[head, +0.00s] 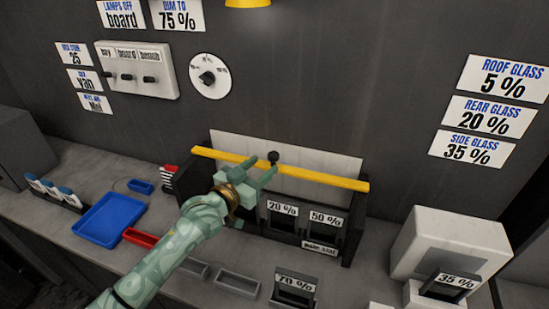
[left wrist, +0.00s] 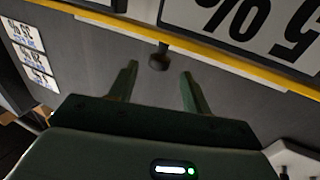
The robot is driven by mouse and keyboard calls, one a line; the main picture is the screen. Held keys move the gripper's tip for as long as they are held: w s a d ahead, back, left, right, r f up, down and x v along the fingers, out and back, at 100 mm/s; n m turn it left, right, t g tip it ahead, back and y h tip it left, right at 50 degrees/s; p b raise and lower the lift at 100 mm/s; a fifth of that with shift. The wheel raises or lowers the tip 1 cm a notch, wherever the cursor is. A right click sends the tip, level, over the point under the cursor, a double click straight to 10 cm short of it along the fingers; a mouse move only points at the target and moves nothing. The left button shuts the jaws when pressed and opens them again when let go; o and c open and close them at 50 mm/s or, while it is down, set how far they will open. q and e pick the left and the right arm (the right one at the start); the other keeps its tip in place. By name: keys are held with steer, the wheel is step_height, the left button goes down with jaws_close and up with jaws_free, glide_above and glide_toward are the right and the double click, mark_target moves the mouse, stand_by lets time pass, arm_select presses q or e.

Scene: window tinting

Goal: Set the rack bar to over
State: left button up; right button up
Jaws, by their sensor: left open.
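The rack bar is a long yellow bar (head: 315,175) across the top of the dark rack (head: 285,235) on the counter. A black knob (head: 273,157) stands at the bar's middle. My left gripper (head: 265,173) is open at the bar, with its fingers pointing towards the knob. In the left wrist view the yellow bar (left wrist: 230,55) crosses the top, and the knob (left wrist: 158,62) lies just ahead of the gap between the open fingertips (left wrist: 158,72). The fingers appear apart from the knob. My right gripper is not in view.
Rack cards read 20 % (head: 282,208) and 50 % (head: 325,218). A blue tray (head: 108,220) and a red tray (head: 140,237) lie left of my arm. A white machine (head: 445,243) stands at right. Switches (head: 137,70) and a dial (head: 210,77) are on the wall.

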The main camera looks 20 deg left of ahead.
mark_target(270, 160)
arm_select(q)
steer(key=x, duration=0.4)
steer(key=shift+w+d+b, duration=0.1)
steer(key=shift+w+b, duration=0.15)
steer(key=shift+b, duration=0.15)
steer(key=shift+w+d, duration=0.25)
steer(key=shift+w, duration=0.35)
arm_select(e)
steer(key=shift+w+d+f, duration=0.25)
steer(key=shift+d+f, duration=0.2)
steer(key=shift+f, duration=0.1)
